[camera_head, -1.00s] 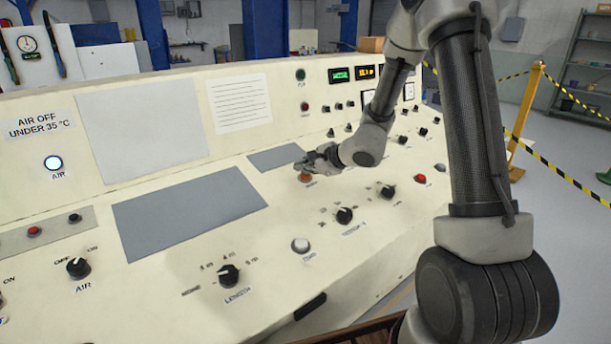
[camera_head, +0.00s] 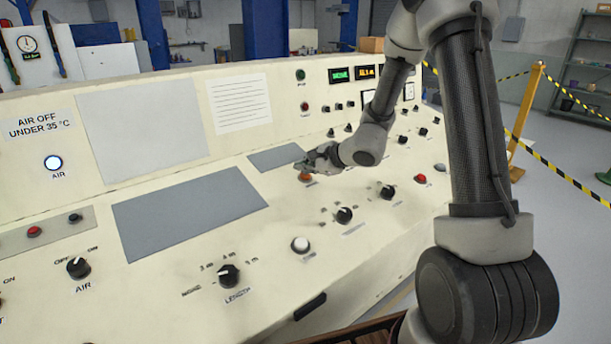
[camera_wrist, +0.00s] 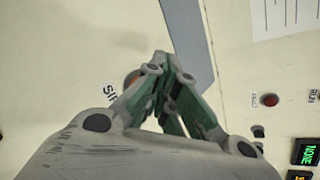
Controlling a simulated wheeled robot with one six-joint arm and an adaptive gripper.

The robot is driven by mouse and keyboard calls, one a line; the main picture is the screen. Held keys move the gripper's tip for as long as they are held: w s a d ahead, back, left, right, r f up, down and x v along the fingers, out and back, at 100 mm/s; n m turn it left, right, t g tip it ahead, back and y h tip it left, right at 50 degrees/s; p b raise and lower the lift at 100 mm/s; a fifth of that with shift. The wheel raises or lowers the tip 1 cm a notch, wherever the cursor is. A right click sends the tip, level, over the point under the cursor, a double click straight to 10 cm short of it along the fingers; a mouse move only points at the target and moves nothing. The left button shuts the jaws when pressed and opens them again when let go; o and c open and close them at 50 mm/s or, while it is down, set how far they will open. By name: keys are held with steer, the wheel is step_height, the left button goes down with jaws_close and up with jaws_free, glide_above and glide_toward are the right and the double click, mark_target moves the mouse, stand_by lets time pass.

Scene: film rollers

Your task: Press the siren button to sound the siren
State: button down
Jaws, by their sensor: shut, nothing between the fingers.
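The siren button (camera_head: 305,177) is a small orange-red button on the sloping cream panel, just right of the narrow grey plate. In the wrist view, a sliver of the orange button (camera_wrist: 131,77) shows beside the fingers, next to a label whose visible letters begin "SI". My gripper (camera_head: 303,165) is shut and empty, with its fingertips right at the button. In the wrist view, the fingers (camera_wrist: 161,58) hide most of the button. I cannot tell whether the tips touch it or whether it is pressed in.
A white button (camera_head: 300,245), a black selector knob (camera_head: 344,215) and a red button (camera_head: 420,179) are nearby on the panel. The upright panel behind carries a lit green display (camera_head: 341,75). The large grey plate (camera_head: 190,213) to the left is clear.

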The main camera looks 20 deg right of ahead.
steer(key=shift+s+r, duration=0.15)
steer(key=shift+r, duration=0.35)
steer(key=shift+s+d+r, duration=0.1)
steer(key=shift+s+r, duration=0.05)
steer(key=shift+r, duration=0.65)
steer(key=shift+s+d+r, duration=0.1)
steer(key=shift+s+r, duration=0.1)
steer(key=shift+r, duration=0.65)
steer(key=shift+s+d+r, duration=0.1)
steer(key=shift+s+r, duration=0.05)
steer(key=shift+r, duration=0.65)
